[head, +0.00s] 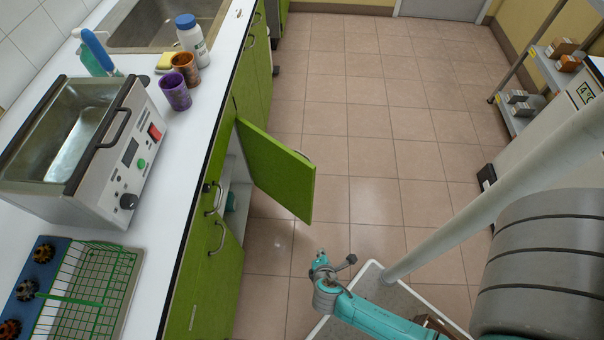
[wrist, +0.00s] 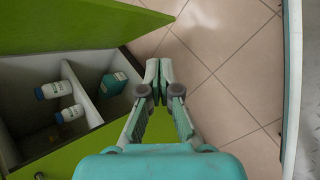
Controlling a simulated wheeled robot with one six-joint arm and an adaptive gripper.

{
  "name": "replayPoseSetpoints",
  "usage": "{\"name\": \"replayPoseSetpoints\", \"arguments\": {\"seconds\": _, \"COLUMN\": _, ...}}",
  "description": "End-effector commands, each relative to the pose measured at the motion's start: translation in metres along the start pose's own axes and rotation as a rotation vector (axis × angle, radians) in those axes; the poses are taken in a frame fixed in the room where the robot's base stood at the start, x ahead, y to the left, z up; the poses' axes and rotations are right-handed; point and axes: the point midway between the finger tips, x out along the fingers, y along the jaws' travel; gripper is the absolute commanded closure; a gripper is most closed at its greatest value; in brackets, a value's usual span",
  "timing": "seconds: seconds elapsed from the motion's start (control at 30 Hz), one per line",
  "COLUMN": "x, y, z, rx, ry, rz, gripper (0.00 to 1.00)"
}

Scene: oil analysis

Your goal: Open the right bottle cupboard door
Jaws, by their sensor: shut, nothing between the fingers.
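A green cupboard door (head: 277,170) under the counter stands swung well out from the cabinet front, hinged at its far edge. It also shows across the top left of the wrist view (wrist: 75,25). The neighbouring near door (head: 205,280) is closed, with a metal handle (head: 217,238). My gripper (head: 334,264) is shut and empty, out over the floor in front of the cupboard, apart from the open door; its fingertips show in the wrist view (wrist: 158,68).
The white counter (head: 205,100) holds a metal bath (head: 75,150), a green wire rack (head: 90,295), cups (head: 175,90) and a white bottle (head: 192,45). A shelf rack (head: 530,90) stands at the right. The tiled floor (head: 365,130) beyond the open door is clear.

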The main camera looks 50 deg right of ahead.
Motion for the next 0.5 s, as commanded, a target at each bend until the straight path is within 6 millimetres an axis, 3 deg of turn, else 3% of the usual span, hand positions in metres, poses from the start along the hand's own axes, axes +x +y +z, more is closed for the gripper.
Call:
{"name": "replayPoseSetpoints", "arguments": {"seconds": 0.1, "x": 0.025, "y": 0.027, "z": -0.005, "rx": -0.152, "ry": -0.146, "rz": -0.005, "gripper": 1.00}}
{"name": "replayPoseSetpoints", "arguments": {"seconds": 0.23, "x": 0.040, "y": 0.061, "z": -0.007, "rx": -0.304, "ry": -0.316, "rz": -0.019, "gripper": 1.00}}
{"name": "replayPoseSetpoints", "arguments": {"seconds": 0.37, "x": 0.043, "y": 0.101, "z": -0.011, "rx": -0.434, "ry": -0.490, "rz": -0.040, "gripper": 1.00}}
{"name": "replayPoseSetpoints", "arguments": {"seconds": 0.5, "x": 0.033, "y": 0.150, "z": -0.019, "rx": -0.547, "ry": -0.681, "rz": -0.069, "gripper": 1.00}}
